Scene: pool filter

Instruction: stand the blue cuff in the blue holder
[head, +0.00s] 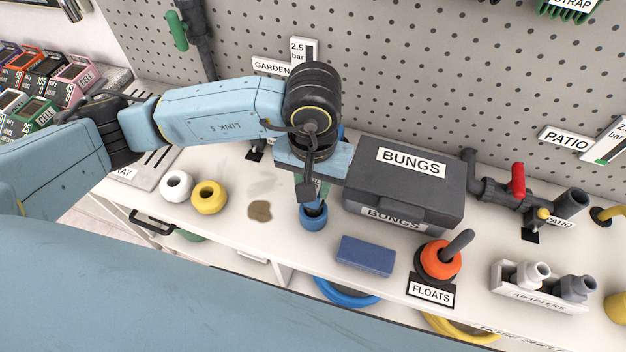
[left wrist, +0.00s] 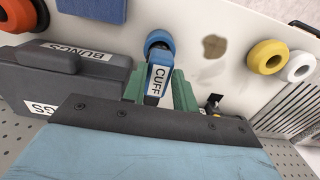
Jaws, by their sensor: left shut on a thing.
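My left gripper (head: 314,190) points down over the counter, its green fingers shut on the blue cuff. In the left wrist view the cuff's white label (left wrist: 157,81) reads CUFF and sits between the green fingertips (left wrist: 158,90). Below the cuff is a round blue holder (head: 313,218) on the counter, with a dark opening; it also shows in the left wrist view (left wrist: 160,36). The cuff's lower end overlaps the holder's opening in both views. I cannot tell whether it is inside or just above. My right gripper is not in view.
A dark BUNGS case (head: 405,185) stands close right of the gripper. A blue block (head: 366,256) and an orange float (head: 440,262) lie in front. White (head: 176,187) and yellow (head: 209,197) rings sit left. A brown stain (head: 260,211) marks clear counter.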

